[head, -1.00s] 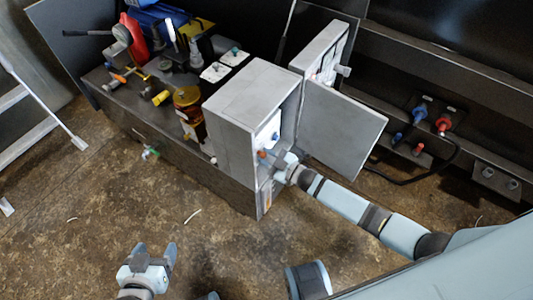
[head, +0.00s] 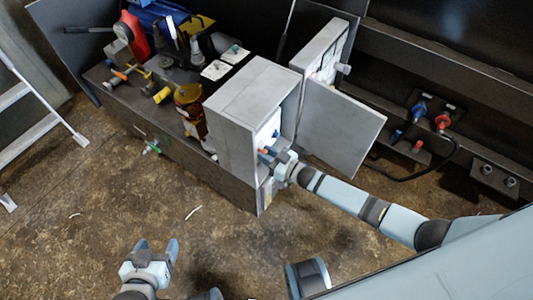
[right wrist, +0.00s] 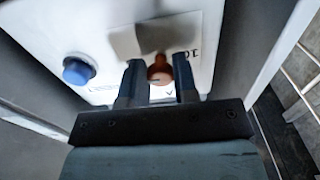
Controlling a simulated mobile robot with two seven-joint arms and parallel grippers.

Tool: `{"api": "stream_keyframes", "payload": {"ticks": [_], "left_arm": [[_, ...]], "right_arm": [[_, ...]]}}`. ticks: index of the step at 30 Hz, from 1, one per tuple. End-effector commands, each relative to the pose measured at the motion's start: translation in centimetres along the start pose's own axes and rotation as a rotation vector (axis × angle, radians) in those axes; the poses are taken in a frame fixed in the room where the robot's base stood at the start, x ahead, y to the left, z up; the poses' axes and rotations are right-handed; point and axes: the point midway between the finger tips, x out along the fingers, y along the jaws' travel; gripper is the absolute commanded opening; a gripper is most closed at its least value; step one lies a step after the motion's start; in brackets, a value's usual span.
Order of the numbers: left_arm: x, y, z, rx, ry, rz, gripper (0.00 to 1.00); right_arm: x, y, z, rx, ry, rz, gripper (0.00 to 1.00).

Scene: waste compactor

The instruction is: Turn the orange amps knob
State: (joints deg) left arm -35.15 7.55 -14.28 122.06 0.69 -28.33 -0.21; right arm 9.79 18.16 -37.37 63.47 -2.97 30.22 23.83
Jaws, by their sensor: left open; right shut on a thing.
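The orange amps knob (right wrist: 160,70) is on the white panel (right wrist: 190,25) inside the open grey box, centred between my right gripper's fingers in the right wrist view. In the head view a small orange spot of the knob (head: 264,151) shows at the tip of my right gripper (head: 271,156). My right gripper (right wrist: 158,82) is shut on the knob. A blue knob (right wrist: 77,71) sits to its left on the same panel. My left gripper (head: 157,250) is open and empty above the floor at the lower left.
The grey box (head: 240,90) has its door (head: 340,125) swung open to the right, beside my right arm. A dark bench (head: 175,155) carries machine parts behind it. Red and blue fittings (head: 430,115) are at the right.

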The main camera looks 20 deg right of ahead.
Motion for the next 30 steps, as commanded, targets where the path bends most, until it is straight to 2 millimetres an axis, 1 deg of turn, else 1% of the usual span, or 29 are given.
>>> {"api": "stream_keyframes", "payload": {"ticks": [8,9,11,12,19,23,26,29,30], "left_arm": [[0.0,0.0,0.0,0.0,0.0,0.0,0.68],[0.0,0.0,0.0,0.0,0.0,0.0,0.68],[0.0,0.0,0.0,0.0,0.0,0.0,0.68],[0.0,0.0,0.0,0.0,0.0,0.0,0.68],[0.0,0.0,0.0,0.0,0.0,0.0,0.68],[-0.1,0.0,-0.1,0.0,0.0,0.0,0.68],[-0.2,0.0,-0.3,-0.001,-0.001,0.0,0.68],[-0.3,0.0,-0.4,-0.003,-0.003,0.0,0.68],[-0.3,0.0,-0.4,-0.004,-0.004,0.001,0.68]], "right_arm": [[0.0,0.0,0.0,0.0,0.0,0.0,0.04],[0.0,0.0,0.0,0.0,0.0,0.0,0.37],[0.0,0.0,0.0,0.0,0.0,0.0,0.5],[0.0,0.0,0.0,0.0,0.0,0.0,0.51],[0.0,0.0,0.0,-0.001,0.0,0.0,0.51],[-0.8,0.0,0.0,-0.001,0.0,0.0,0.51],[-2.4,0.0,0.0,-0.001,-0.002,0.0,0.51],[-4.5,0.0,0.0,-0.001,-0.002,0.001,0.51],[-5.5,0.0,0.0,-0.002,-0.003,0.0,0.51]]}}
